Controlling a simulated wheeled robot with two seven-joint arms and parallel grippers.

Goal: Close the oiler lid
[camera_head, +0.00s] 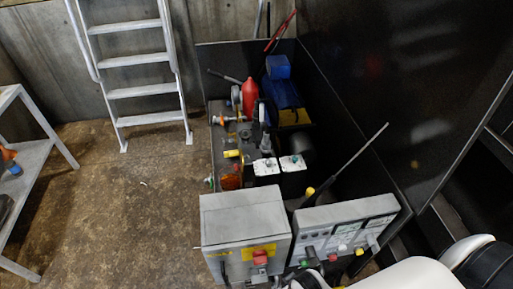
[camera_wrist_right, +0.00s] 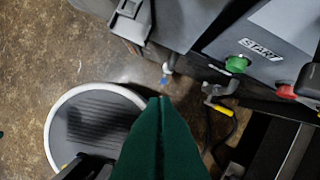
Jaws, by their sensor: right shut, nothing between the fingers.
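I cannot surely tell which part is the oiler or its lid. Candidates are small fittings among the crowded machine parts (camera_head: 262,165) behind the control boxes in the head view, including a red bottle-shaped part (camera_head: 250,97). My right gripper (camera_wrist_right: 160,99) shows its green fingers in the wrist view, shut and empty, pointing towards the front of the machine. In the head view my right arm enters at the bottom right, and its fingers cannot be made out there. My left gripper is not in view.
A grey control box (camera_head: 245,223) and a button panel (camera_head: 345,228) stand in front. A green START button (camera_wrist_right: 238,64) is right of my right fingers. A dark wall (camera_head: 410,80) bounds the right. A ladder (camera_head: 135,62) and shelf (camera_head: 30,160) stand left, with open floor between.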

